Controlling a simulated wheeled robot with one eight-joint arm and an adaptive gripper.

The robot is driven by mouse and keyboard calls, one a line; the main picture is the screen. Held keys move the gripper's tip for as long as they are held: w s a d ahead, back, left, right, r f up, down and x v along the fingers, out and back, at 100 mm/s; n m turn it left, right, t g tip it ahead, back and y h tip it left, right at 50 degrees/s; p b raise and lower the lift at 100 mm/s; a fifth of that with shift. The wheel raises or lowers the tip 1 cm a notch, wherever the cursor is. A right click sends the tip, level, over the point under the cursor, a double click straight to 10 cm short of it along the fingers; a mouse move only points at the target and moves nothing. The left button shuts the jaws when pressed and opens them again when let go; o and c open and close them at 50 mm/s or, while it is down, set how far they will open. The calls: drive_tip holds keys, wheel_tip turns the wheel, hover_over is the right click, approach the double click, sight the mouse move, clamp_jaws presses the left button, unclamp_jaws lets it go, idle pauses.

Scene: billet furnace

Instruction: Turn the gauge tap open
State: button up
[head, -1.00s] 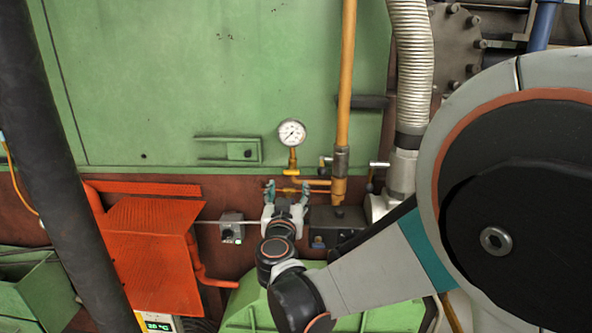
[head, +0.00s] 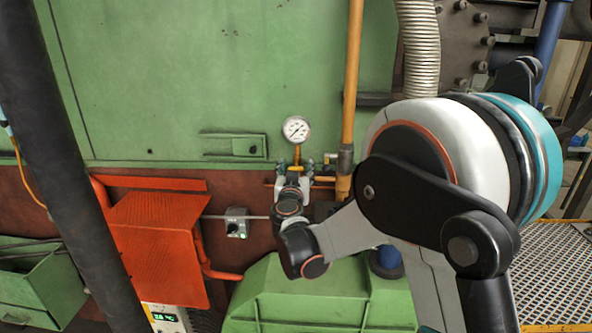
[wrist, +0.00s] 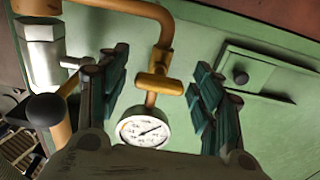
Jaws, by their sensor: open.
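The gauge tap (wrist: 159,84) is a short yellow crossbar on the thin yellow pipe, just by the round white gauge (wrist: 142,130) in the wrist view. The gauge also shows in the head view (head: 296,128), with the tap below it mostly hidden by my gripper (head: 292,170). In the wrist view my gripper (wrist: 162,73) is open. Its two green-padded fingers stand on either side of the tap, with clear gaps seen on both sides. I cannot tell exactly how deep the tap sits between the pads.
A thick yellow pipe (head: 352,80) with a metal fitting (wrist: 40,60) and a black ball-ended lever (wrist: 46,109) stands close beside one finger. A green latch block (wrist: 262,72) is on the panel. Below are an orange cover (head: 155,240) and a small switch box (head: 237,223).

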drive_tip(key=shift+c, duration=0.6)
drive_tip(key=c, duration=1)
drive_tip(key=shift+o, duration=0.2)
drive_tip(key=shift+f+n+b, duration=0.1)
drive_tip(key=shift+n+b, duration=0.2)
drive_tip(key=n+b, duration=0.2)
drive_tip(key=shift+f+n+b, duration=0.1)
drive_tip(key=shift+n+b, duration=0.2)
drive_tip(key=shift+b, duration=0.05)
drive_tip(key=n+b, duration=0.3)
drive_tip(key=n, duration=0.2)
drive_tip(key=shift+b, duration=0.4)
drive_tip(key=n+b, duration=0.2)
drive_tip(key=n, duration=0.3)
drive_tip(key=n+b, duration=0.2)
drive_tip(key=n, duration=0.2)
drive_tip(key=shift+n, duration=0.3)
drive_tip(key=shift+r, duration=0.2)
